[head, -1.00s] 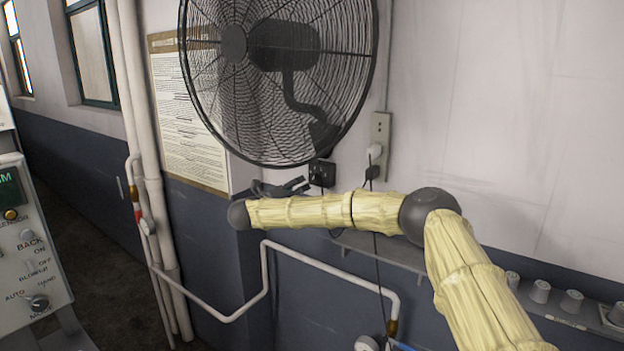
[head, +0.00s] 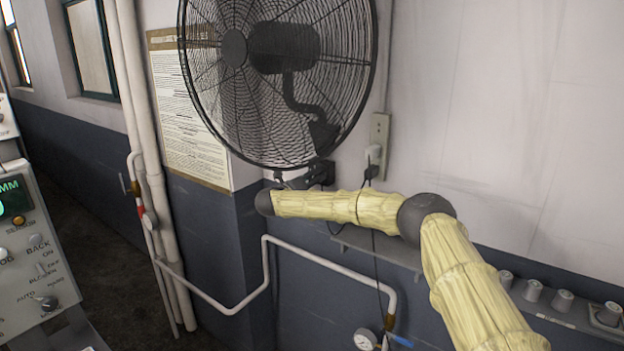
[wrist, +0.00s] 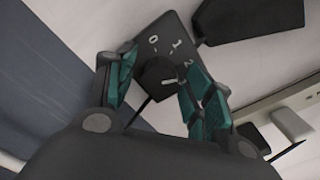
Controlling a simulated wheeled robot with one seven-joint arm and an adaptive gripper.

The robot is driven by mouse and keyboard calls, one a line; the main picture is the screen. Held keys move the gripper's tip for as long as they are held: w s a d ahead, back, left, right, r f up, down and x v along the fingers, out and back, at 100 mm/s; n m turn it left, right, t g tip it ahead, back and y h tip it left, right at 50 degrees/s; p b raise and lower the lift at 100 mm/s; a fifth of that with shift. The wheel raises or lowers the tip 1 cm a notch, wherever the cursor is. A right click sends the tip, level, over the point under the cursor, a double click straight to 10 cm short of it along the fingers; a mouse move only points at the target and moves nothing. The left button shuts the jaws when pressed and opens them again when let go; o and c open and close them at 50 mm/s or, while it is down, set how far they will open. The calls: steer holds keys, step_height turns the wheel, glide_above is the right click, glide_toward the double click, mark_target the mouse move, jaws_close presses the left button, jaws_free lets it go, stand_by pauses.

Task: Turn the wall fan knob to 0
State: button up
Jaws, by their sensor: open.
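The wall fan (head: 275,85) hangs in a round wire cage, with a dark switch box (head: 321,172) below it. In the wrist view the box's dark face (wrist: 180,25) bears the figures 0, 1 and 2. The round black knob (wrist: 156,72) sits on that face and has a short pale mark on it; I cannot tell which figure it is set to. My gripper (wrist: 160,62) is open, with one teal finger on each side of the knob. Whether the fingers touch it is unclear. In the head view my gripper (head: 290,182) is small and dark beside the box.
A white outlet with a plug (head: 377,150) and a hanging cable are right of the box. White pipes (head: 225,308) run below my arm and up the left wall. A control panel (head: 35,250) stands at left. A shelf (head: 560,316) with several pale knobs is at right.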

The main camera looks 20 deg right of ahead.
steer(key=shift+c, duration=0.2)
steer(key=c, duration=1)
steer(key=shift+f+b, duration=0.1)
steer(key=shift+b, duration=0.3)
steer(key=shift+n+b, duration=4.25)
steer(key=shift+n, duration=4.75)
